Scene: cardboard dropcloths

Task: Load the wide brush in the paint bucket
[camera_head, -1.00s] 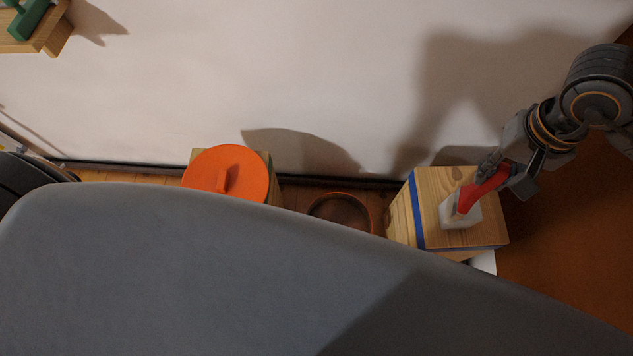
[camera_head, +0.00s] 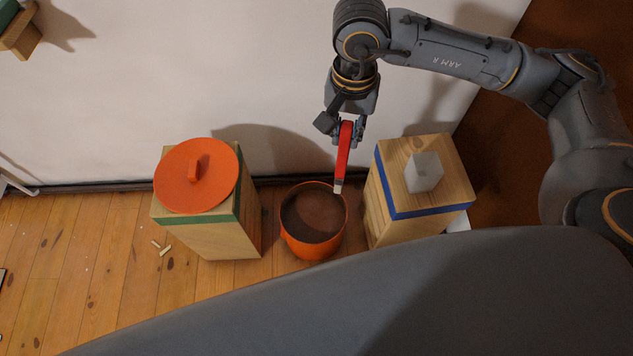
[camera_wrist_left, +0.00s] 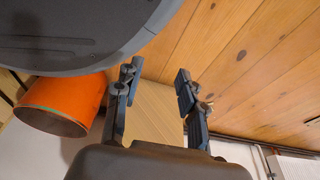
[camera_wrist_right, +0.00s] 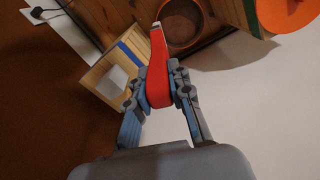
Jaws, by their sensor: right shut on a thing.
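The wide brush (camera_head: 344,150) has a red handle and a pale tip. My right gripper (camera_head: 347,126) is shut on its handle, and the tip points down. The orange paint bucket (camera_head: 291,240) stands on the floor, open, with a dark inside. In the head view the brush tip overlaps the bucket's right rim; its height above it is hard to tell. The right wrist view shows the brush (camera_wrist_right: 159,68) between the fingers and the bucket (camera_wrist_right: 199,42) beyond the tip. My left gripper (camera_wrist_left: 157,88) is open and empty in the left wrist view.
A wooden block (camera_head: 455,180) with a blue band carries a pale block (camera_head: 424,172), right of the bucket. A wooden block (camera_head: 225,233) with a green band carries an orange lid (camera_head: 180,182), left of it. A white wall stands behind. Floor at left is mostly clear.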

